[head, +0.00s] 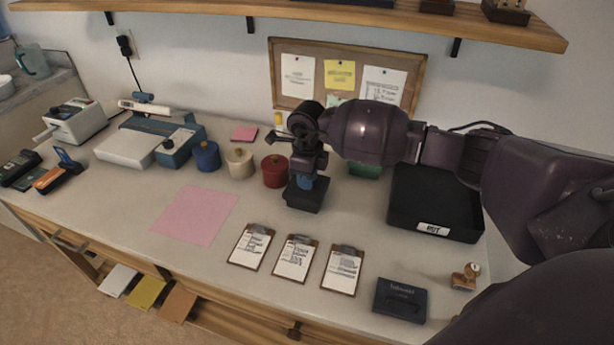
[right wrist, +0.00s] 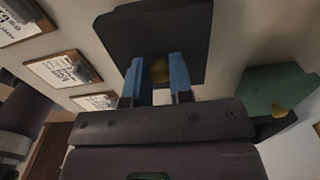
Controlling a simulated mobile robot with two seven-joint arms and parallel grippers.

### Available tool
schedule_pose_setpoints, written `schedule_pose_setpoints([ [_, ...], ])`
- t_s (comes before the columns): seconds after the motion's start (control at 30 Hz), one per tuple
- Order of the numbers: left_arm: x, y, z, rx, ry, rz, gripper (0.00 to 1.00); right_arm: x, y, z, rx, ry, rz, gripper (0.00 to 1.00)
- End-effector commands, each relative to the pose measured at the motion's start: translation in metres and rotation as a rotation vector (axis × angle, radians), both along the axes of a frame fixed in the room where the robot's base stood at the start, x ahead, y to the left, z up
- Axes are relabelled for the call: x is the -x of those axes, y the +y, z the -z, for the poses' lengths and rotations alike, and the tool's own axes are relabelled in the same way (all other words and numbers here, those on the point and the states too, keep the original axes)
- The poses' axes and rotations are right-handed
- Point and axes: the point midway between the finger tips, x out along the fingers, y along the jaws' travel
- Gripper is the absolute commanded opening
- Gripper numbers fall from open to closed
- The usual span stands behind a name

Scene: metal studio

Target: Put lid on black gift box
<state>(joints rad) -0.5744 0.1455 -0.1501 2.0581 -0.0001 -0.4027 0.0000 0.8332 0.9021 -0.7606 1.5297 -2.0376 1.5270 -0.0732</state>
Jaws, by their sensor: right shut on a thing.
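I cannot tell whether a black box body is under the lid or the lid hangs just above the counter. My left gripper is not in view.
Blue (head: 206,156), cream (head: 239,162) and red (head: 274,171) round pots stand left of the gripper. A green box (head: 365,170) is partly hidden behind my arm. A black tray (head: 437,232) stands right; clipboards (head: 296,259) lie in front. A pink sheet (head: 195,215) lies left.

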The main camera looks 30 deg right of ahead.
Motion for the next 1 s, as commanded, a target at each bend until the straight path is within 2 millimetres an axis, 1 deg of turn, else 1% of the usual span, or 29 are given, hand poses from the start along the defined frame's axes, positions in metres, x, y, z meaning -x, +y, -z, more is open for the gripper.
schedule_pose_setpoints([
  [0.2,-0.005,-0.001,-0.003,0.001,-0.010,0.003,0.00,0.000,0.000,0.000,0.000,0.000,0.000,0.00],
  [0.23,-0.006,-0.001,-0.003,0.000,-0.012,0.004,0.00,0.000,0.000,0.000,0.000,0.000,0.000,0.24],
  [0.4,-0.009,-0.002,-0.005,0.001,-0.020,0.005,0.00,0.000,0.000,0.000,0.000,0.000,0.000,0.50],
  [0.8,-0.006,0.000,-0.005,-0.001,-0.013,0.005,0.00,0.000,0.000,0.000,0.000,0.000,0.000,0.51],
  [0.87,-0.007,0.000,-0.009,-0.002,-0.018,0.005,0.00,-0.001,0.000,-0.009,0.000,-0.004,0.000,0.51],
  [1.0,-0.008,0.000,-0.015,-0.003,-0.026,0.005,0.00,-0.001,0.000,-0.035,0.001,-0.006,0.000,0.51],
])
